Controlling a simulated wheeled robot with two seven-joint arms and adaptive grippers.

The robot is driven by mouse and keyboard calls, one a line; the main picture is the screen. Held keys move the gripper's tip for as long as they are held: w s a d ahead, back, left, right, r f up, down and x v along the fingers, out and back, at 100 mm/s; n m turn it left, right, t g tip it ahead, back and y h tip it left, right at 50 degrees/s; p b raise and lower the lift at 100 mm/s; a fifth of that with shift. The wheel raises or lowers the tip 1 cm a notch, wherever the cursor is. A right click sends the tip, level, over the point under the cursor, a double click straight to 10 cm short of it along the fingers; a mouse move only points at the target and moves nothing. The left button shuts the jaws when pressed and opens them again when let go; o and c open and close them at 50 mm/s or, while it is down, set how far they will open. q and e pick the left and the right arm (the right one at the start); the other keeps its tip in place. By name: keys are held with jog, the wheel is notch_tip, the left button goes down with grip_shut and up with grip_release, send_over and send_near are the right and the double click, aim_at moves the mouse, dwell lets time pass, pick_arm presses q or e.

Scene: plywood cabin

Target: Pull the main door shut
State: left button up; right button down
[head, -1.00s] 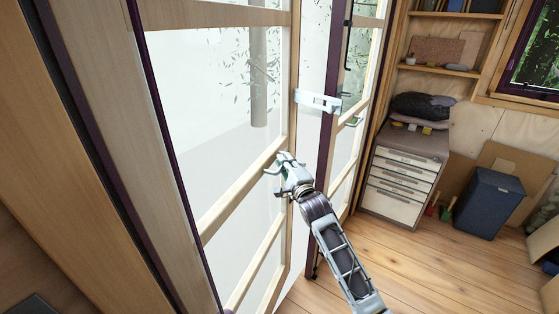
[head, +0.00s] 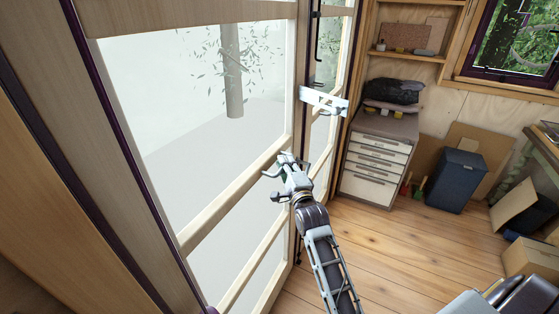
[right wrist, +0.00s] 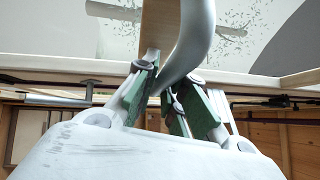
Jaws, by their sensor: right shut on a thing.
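The main door (head: 232,195) is a pale wooden frame with large glass panes and fills the left and middle of the head view. Its free edge stands close to the dark post, with little or no visible gap there. My right gripper (head: 279,168) is at the door's free edge, below a white latch-like fitting (head: 323,101). In the right wrist view, the green-padded fingers of my right gripper (right wrist: 180,100) are closed around a pale curved bar (right wrist: 190,45), which looks like the door handle. Whether the door is latched cannot be told. My left gripper is not in view.
A white drawer cabinet (head: 375,165) stands beyond the door, with dark cloth on top. A dark blue bin (head: 457,180) and cardboard boxes (head: 528,258) are at the right. The wooden floor (head: 400,235) between them and my right arm is clear.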

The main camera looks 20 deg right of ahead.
jog(key=shift+s+d+f, duration=0.1)
jog(key=shift+s, duration=0.2)
jog(key=shift+f, duration=0.15)
jog(key=c, duration=1.7)
grip_release()
jog(key=shift+s+d+h, duration=0.15)
jog(key=shift+h, duration=0.15)
jog(key=shift+o, duration=1.1)
jog(key=shift+s+d+r, duration=0.1)
jog(key=shift+s+r, duration=0.15)
jog(key=v, duration=0.7)
jog(key=shift+s, duration=0.2)
